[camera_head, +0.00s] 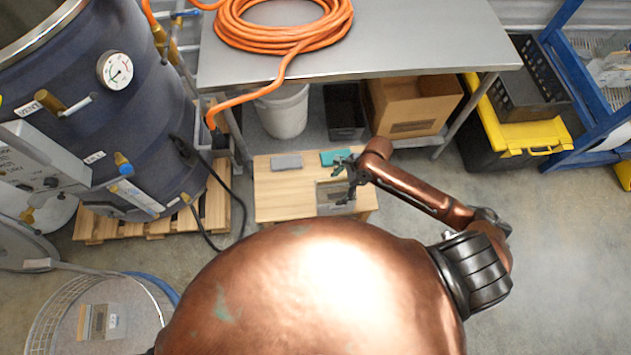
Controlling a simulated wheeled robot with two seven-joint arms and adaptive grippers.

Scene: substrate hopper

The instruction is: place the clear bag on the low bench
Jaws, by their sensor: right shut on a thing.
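The low bench (283,200) is a small pale wooden bench at the middle of the view. My right gripper (342,171) is above its right part, coming in from the right. It is shut on a clear bag (331,197) with a greyish, label-like patch inside. The bag shows just below the fingers, over the bench's right front part. I cannot tell whether it touches the bench top. A grey flat item (286,162) and a teal flat item (333,157) lie at the bench's back edge. My left gripper is out of view.
A steel table (420,45) with a coiled orange hose (285,35) stands behind the bench. A dark drum (150,110) on a pallet (95,228) is at left. A wire basket (55,325) at lower left holds a similar bag (100,321). The bench's left part is clear.

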